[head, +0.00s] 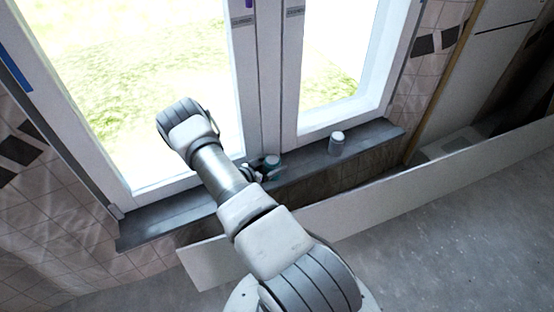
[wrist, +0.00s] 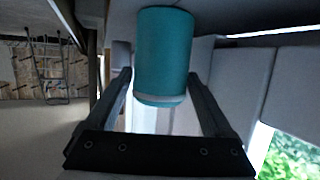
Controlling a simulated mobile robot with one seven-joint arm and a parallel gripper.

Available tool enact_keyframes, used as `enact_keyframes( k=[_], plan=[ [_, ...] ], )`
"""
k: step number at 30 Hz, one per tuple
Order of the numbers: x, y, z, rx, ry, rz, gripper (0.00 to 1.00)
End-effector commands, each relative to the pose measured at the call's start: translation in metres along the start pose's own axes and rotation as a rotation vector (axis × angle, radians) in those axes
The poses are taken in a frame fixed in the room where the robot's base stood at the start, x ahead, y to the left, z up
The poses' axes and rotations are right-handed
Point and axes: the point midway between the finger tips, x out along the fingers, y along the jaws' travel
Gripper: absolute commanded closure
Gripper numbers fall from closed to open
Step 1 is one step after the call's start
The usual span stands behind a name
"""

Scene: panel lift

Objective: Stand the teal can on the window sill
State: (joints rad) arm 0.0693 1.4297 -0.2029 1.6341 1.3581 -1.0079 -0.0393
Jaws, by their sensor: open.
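The teal can (head: 273,162) is at the window sill (head: 305,160), just right of my forearm and in front of the window's middle post. In the head view its base is hard to make out. In the wrist view the teal can (wrist: 164,48) shows large, with a pale rim at its lower end in the picture. My gripper (wrist: 159,76) is open, one finger on each side of the can, with light gaps beside its lower end. In the head view my gripper (head: 260,172) is small, dark and partly hidden by my arm.
A grey-white can (head: 336,144) stands on the sill farther right. A long pale panel (head: 400,194) stands on edge in front of the sill. The window frame (head: 270,75) rises behind it. The sill is bare at its right end and left of my arm.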

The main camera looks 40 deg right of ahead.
Motion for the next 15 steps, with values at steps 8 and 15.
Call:
enact_keyframes(
  k=[8,15],
  plan=[
    [-0.062,-0.001,-0.003,-0.001,-0.001,-0.002,0.14],
    [-0.086,0.0,-0.001,0.0,-0.001,0.0,0.14]
  ],
)
